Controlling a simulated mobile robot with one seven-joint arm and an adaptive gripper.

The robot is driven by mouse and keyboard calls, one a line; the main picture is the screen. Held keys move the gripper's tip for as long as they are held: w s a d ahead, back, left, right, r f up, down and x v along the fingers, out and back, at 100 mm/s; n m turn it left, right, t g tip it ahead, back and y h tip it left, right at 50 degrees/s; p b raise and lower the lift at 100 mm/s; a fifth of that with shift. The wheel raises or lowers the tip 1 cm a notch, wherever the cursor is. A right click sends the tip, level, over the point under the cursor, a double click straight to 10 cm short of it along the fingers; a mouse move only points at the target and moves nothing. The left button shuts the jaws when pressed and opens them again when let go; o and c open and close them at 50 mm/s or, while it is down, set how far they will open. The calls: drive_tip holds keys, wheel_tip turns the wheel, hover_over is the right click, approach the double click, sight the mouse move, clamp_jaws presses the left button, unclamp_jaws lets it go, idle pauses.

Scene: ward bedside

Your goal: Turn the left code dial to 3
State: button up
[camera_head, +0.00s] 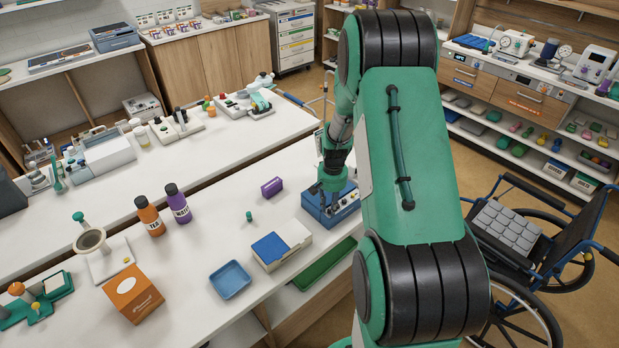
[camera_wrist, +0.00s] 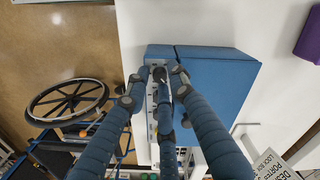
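A blue box (camera_head: 318,212) stands near the right edge of the white counter, with small dials on its pale front panel (camera_head: 346,207). In the wrist view its blue top (camera_wrist: 218,82) fills the middle, and the panel (camera_wrist: 153,118) is a narrow strip at its left edge. My gripper (camera_head: 328,186) is over the box. In the wrist view its fingers (camera_wrist: 157,82) come together at the panel's far end, their tips spread around a small dark part. My fingers cover much of the panel. I cannot tell which dial is between them, whether they touch it, or its reading.
A purple block (camera_head: 272,187), a blue-and-white box (camera_head: 282,245) and a blue tray (camera_head: 230,280) lie left of the blue box. Two bottles (camera_head: 150,216) stand farther left. A wheelchair (camera_head: 520,240) stands on the floor to the right.

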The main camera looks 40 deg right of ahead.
sight(330, 210)
drive_tip(key=n+b, duration=0.1)
drive_tip(key=n, duration=0.3)
drive_tip(key=shift+b, duration=0.35)
wheel_tip(330, 210, up, 14)
drive_tip(key=p, duration=0.2)
drive_tip(key=a+r+n+t+p, duration=0.1)
drive_tip(key=a+r+n+p, duration=0.2)
drive_tip(key=a+r+n, duration=1)
drive_tip(key=shift+s+a+r+n+t+h, duration=0.15)
drive_tip(key=shift+a+r+n+t+h, duration=0.25)
drive_tip(key=shift+n, duration=1)
drive_tip(key=shift+p, duration=0.3)
